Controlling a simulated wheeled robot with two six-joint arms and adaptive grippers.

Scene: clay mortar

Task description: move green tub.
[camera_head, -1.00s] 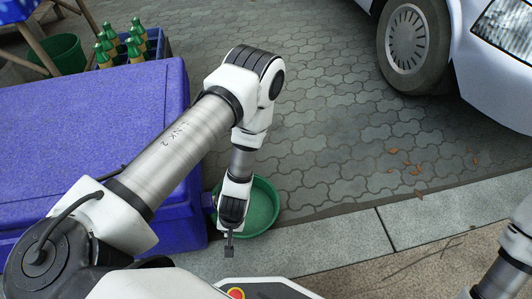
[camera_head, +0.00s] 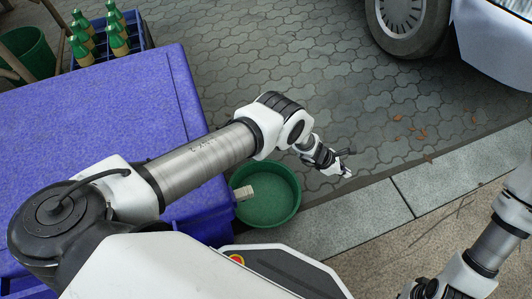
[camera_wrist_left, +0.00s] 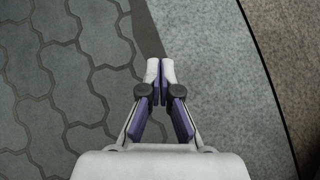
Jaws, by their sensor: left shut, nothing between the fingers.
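A round, shallow green tub (camera_head: 270,206) is on the ground beside the blue box, in the middle of the head view. Its inside looks empty. A small pale block (camera_head: 244,193) shows at its left rim; I cannot tell whether it touches the tub. My left gripper (camera_head: 348,172) is to the right of the tub, apart from it. In the left wrist view its fingertips (camera_wrist_left: 160,72) are together and empty, over the line between paving and kerb. The tub is not in that wrist view. My right arm shows at the right, but its gripper is out of view.
The large blue box (camera_head: 110,120) fills the left. Behind it are a crate of green bottles (camera_head: 118,45) and another green bucket (camera_head: 30,55). A car wheel (camera_head: 405,22) stands at the upper right. The paving (camera_head: 300,80) between is clear, with a few leaves at right.

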